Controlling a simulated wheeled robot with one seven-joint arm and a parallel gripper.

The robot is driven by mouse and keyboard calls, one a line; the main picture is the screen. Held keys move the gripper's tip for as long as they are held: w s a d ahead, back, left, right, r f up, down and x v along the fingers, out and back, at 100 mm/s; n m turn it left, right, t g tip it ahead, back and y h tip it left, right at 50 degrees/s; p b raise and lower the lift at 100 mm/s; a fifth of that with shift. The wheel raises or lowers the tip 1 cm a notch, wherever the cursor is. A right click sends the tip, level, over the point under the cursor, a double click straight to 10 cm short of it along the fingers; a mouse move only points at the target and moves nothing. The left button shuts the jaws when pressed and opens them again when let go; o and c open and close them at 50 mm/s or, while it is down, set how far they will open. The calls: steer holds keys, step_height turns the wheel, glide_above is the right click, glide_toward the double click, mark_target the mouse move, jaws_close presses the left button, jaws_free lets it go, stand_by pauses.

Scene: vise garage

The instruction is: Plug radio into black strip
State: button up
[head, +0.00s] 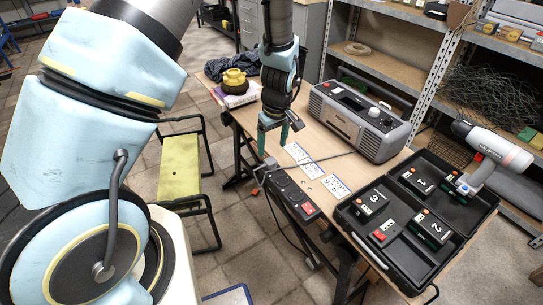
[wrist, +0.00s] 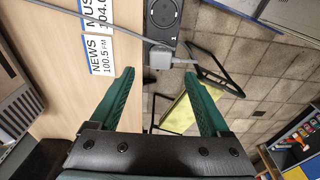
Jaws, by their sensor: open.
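The grey radio (head: 360,118) stands on the wooden table in the head view. Its grey cable runs across the table to a grey plug (head: 262,168) at the left end of the black strip (head: 287,187), by the table's front edge. In the wrist view the plug (wrist: 157,59) lies ahead of my gripper (wrist: 161,72), at the near end of the strip (wrist: 162,20). My gripper (head: 274,145) is open and empty, with teal fingers pointing down. It is above the table, left of the radio.
A black case (head: 362,252) with numbered batteries, a red-switched part and a white drill (head: 492,146) sits at the front right. Paper station labels (head: 312,170) lie between radio and strip. A yellow stool (head: 180,166) stands left of the table. Shelves (head: 385,65) stand behind.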

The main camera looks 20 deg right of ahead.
steer(key=shift+s+r+b, duration=0.15)
steer(key=shift+r+b, duration=0.05)
steer(key=shift+r, duration=0.9)
steer(key=shift+s+r+b, duration=0.15)
steer(key=shift+r, duration=0.95)
steer(key=shift+w, duration=0.1)
steer(key=w+a+r+m, duration=0.1)
steer(key=a+r, duration=0.3)
steer(key=a, duration=0.4)
steer(key=w+a+r, duration=0.2)
steer(key=a+r, duration=0.2)
steer(key=a, duration=0.4)
steer(key=s+a+r+m, duration=0.1)
steer(key=s+a+r, duration=0.1)
steer(key=a, duration=0.5)
steer(key=s+a+r+m, duration=0.1)
steer(key=s+a+r, duration=0.2)
steer(key=a, duration=0.4)
steer(key=shift+s+a, duration=0.2)
steer(key=shift+s, duration=0.15)
